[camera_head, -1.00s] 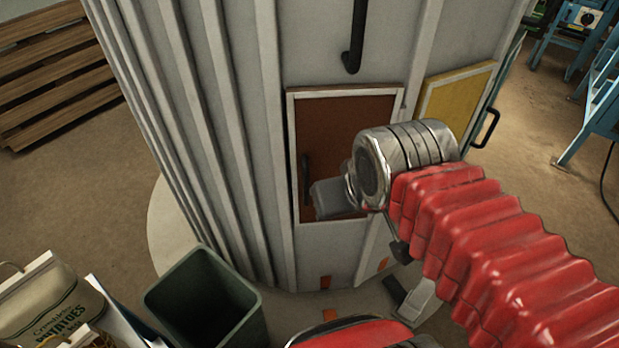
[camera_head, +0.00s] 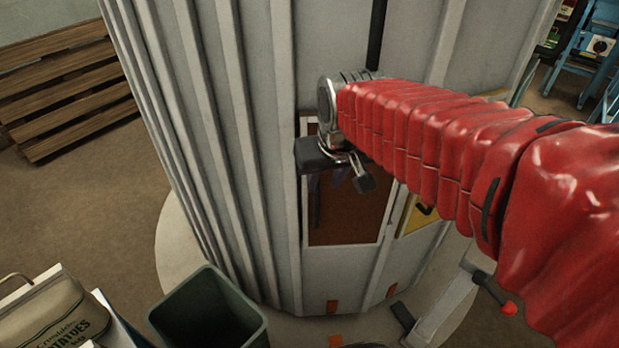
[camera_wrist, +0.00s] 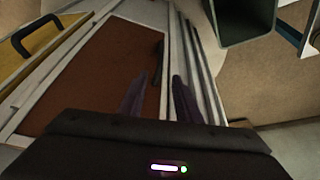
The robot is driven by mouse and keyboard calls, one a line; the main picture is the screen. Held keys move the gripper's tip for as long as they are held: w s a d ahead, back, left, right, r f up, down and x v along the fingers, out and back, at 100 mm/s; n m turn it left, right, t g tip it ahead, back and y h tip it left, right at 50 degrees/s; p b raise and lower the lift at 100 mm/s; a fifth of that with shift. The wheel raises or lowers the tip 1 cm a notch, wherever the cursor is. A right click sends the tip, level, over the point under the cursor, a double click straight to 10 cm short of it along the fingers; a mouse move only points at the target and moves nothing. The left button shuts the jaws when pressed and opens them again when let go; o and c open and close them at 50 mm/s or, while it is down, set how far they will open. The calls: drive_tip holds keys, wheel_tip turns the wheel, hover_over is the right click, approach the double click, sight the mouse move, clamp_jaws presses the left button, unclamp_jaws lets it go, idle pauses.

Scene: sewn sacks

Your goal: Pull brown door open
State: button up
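The brown door (camera_head: 352,213) is a framed panel low on the grey ribbed silo, and it looks shut. It also shows in the wrist view (camera_wrist: 85,75). Its dark upright handle (camera_wrist: 158,62) is near the door's edge beside the ribbed wall. My gripper (camera_head: 328,182) is in front of the upper part of the door, pointing down. In the wrist view my gripper (camera_wrist: 157,77) has its two fingers apart, with the handle seen in the gap between them and nothing held. Whether the handle is between the fingers in depth, I cannot tell.
A yellow door (camera_head: 418,213) with a black handle is to the right, partly behind my arm. Wooden pallets (camera_head: 65,85) are at the back left.

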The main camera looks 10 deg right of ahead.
sight(318, 200)
idle(0.3)
drive_tip(key=x, duration=1.4)
drive_tip(key=shift+a+r, duration=0.1)
clamp_jaws()
idle(0.5)
drive_tip(key=shift+d, duration=0.2)
drive_tip(key=shift+a, duration=0.1)
